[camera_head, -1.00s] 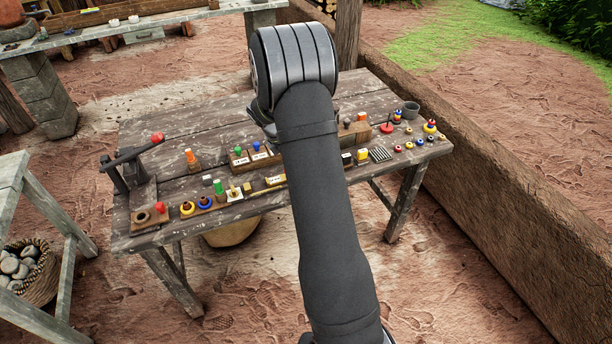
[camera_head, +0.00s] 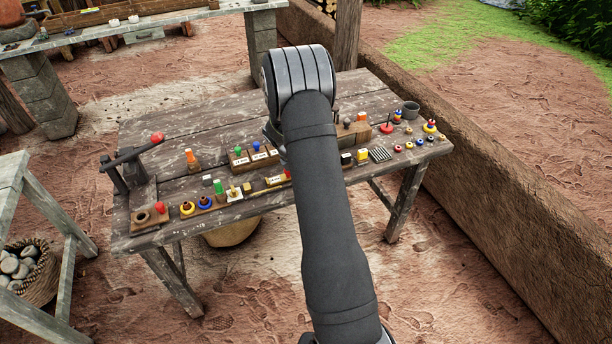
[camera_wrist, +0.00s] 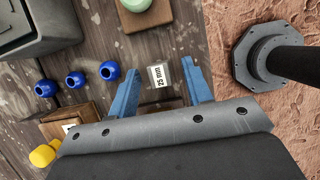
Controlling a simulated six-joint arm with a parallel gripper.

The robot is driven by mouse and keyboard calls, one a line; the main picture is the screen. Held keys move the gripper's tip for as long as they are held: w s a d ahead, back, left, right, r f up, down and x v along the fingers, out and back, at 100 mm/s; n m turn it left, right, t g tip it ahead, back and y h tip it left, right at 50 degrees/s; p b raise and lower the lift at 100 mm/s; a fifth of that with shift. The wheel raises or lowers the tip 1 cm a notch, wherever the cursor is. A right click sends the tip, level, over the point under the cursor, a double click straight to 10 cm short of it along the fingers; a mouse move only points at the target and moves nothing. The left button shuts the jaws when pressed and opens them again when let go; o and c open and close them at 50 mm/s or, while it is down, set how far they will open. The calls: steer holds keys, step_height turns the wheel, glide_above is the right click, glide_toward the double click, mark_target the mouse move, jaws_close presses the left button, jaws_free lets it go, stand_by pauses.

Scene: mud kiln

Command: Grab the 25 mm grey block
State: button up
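In the wrist view, the grey block (camera_wrist: 159,76) has a pale label reading "25 mm" on its visible face. My gripper (camera_wrist: 160,66) is open, with its two blue fingers on either side of the block in the picture. In the head view, my own arm hides the gripper, and I cannot pick out the labelled block there.
The wooden table (camera_head: 165,135) holds many small parts. In the wrist view, several blue pieces (camera_wrist: 75,80) lie left of the gripper, with a grey container (camera_wrist: 40,25) beyond them. A green-topped piece (camera_wrist: 145,18) stands past the block. A wooden block (camera_wrist: 72,124) is near the left finger.

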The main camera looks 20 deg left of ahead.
jaws_close()
steer(key=shift+r, duration=0.2)
